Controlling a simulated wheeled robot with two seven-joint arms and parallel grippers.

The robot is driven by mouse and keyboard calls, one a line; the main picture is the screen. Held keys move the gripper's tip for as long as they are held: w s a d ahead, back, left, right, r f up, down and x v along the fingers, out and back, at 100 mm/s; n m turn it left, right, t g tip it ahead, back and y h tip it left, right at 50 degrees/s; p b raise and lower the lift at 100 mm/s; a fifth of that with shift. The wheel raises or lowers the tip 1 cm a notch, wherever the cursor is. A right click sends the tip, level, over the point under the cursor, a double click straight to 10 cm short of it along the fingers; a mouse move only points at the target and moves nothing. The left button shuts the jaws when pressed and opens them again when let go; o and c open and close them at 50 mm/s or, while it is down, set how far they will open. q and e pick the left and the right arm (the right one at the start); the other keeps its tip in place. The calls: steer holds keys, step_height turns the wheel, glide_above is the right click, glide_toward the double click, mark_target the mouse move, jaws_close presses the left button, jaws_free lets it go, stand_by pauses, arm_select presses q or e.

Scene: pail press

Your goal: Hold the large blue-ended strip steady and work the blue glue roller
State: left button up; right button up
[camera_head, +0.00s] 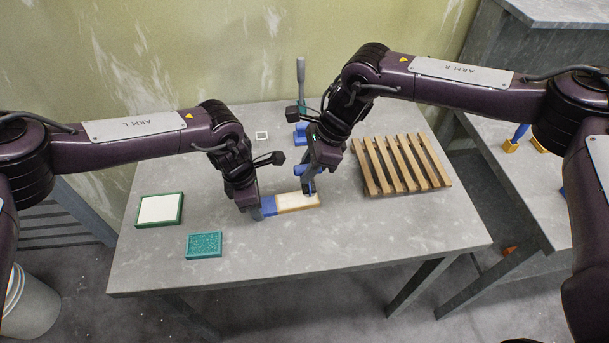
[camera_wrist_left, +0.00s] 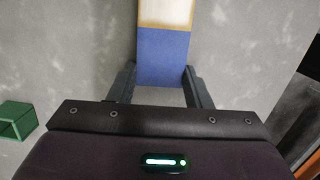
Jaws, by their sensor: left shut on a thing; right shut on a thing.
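The large strip (camera_head: 290,203) lies on the grey table, with a cream top, wooden edges and a blue end (camera_head: 270,206). My left gripper (camera_head: 258,212) is shut on the blue end. The left wrist view shows the blue end (camera_wrist_left: 162,58) between the two fingers (camera_wrist_left: 160,90). My right gripper (camera_head: 309,185) is shut on the blue glue roller (camera_head: 299,169), over the right part of the strip. The roller is partly hidden by the gripper, and I cannot tell whether it touches the strip.
A slatted wooden rack (camera_head: 402,165) stands right of the strip. A green-framed white pad (camera_head: 160,209) and a teal block (camera_head: 204,245) lie to the left. The front table (camera_head: 330,256) is clear.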

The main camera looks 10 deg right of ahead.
arm_select(q)
steer(key=o, duration=1.4)
steer(key=shift+c, duration=0.2)
step_height(320, 180, up, 12)
steer(key=a, duration=0.1)
steer(key=shift+a, duration=0.4)
